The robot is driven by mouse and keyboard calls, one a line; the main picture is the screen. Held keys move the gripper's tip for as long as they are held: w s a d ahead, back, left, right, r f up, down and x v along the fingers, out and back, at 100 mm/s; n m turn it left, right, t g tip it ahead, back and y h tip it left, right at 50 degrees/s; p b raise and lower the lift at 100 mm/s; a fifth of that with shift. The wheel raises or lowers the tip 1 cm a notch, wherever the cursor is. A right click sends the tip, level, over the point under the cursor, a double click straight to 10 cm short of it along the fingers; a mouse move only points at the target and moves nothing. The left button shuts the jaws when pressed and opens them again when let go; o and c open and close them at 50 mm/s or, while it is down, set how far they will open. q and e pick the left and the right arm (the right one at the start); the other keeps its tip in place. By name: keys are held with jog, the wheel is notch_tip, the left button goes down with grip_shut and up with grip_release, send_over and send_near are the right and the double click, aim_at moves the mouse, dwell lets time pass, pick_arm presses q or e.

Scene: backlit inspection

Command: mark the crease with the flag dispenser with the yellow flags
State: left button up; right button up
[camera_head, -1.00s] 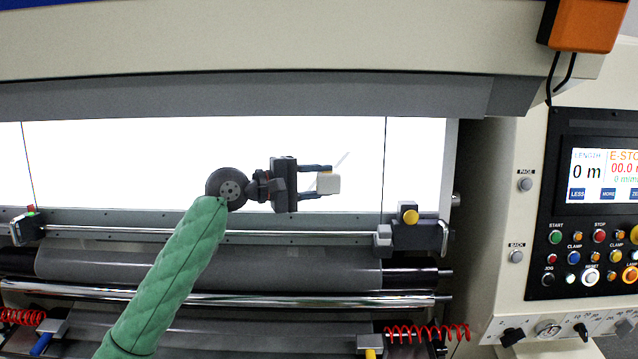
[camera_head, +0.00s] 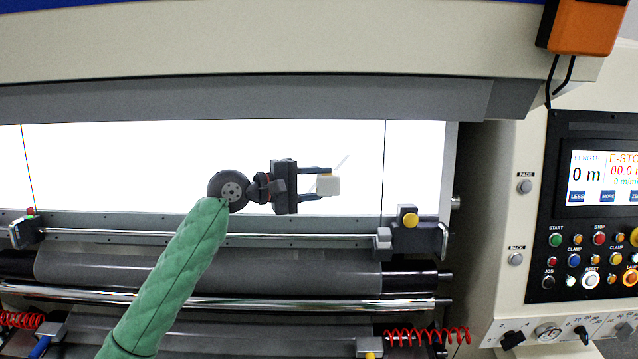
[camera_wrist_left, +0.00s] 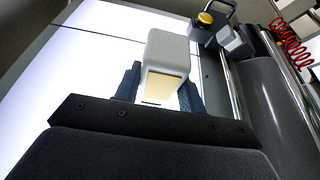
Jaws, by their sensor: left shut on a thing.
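My left gripper (camera_head: 318,184) is shut on a small white box-shaped dispenser (camera_head: 328,186). A little yellow shows at its top edge. In the left wrist view the dispenser (camera_wrist_left: 168,62) sits between the two fingers, with a pale yellow face towards the camera. The crease (camera_head: 340,165) is a thin grey slanted line on the bright lit panel (camera_head: 90,165). The dispenser and fingers are in front of its lower part in the head view. I cannot tell whether the dispenser touches the panel. My right gripper is not in view.
A rail (camera_head: 180,233) runs below the panel, with a dark yellow-knobbed block (camera_head: 415,232) at its right. Rollers (camera_head: 210,272) lie below. Red coiled hoses (camera_head: 425,333) hang at both lower sides. A control panel (camera_head: 595,230) stands right. The panel's left part is clear.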

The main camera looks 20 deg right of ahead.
pick_arm(q)
jog(key=shift+w+d+f, duration=0.2)
jog(key=shift+w, duration=0.4)
dwell(0.6)
jog(key=s+a+r, duration=0.2)
jog(key=s, duration=0.4)
jog(key=shift+s+r, duration=0.15)
jog(key=shift+s, duration=0.05)
dwell(0.8)
